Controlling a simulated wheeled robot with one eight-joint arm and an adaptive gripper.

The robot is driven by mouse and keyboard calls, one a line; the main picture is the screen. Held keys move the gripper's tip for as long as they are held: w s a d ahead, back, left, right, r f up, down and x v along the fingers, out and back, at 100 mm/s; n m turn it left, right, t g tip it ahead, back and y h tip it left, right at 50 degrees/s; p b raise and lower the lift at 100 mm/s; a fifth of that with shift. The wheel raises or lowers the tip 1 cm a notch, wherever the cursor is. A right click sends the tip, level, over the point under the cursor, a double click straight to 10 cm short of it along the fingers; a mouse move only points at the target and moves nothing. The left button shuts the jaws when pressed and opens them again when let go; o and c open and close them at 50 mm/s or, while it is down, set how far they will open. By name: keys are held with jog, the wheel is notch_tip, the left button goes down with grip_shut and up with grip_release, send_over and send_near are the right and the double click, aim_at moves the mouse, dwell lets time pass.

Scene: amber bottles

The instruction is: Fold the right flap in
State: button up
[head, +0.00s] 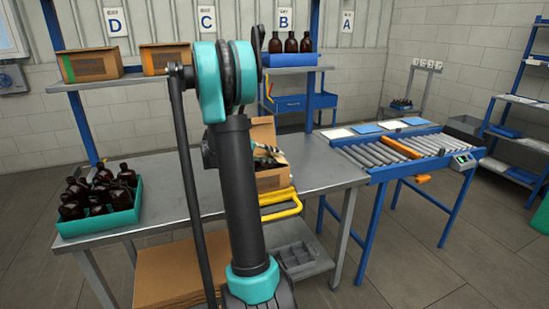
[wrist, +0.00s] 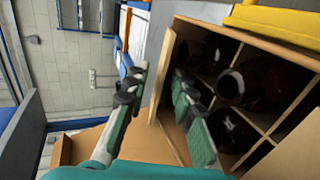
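The open cardboard box (head: 270,180) stands on the metal table, partly hidden behind my arm in the head view. In the wrist view its divider cells (wrist: 265,122) hold dark amber bottles (wrist: 245,84). A narrow flap (wrist: 168,62) stands up along the box's left edge there; I cannot tell for sure whether it is the right flap. Another cardboard panel (wrist: 145,142) spreads out below it. My gripper (wrist: 159,75) is open, one finger on the outer side of the standing flap and the other over the cells. Contact with the flap is unclear.
A yellow frame (head: 283,204) sits at the table's front edge beside the box. A teal crate of bottles (head: 98,222) stands at the table's left end. A roller conveyor (head: 395,152) adjoins on the right. A shelf with boxes (head: 90,65) and bottles runs behind.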

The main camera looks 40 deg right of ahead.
jog(key=v, duration=1.1)
jog(key=shift+a+r, duration=0.1)
jog(key=shift+a, duration=0.15)
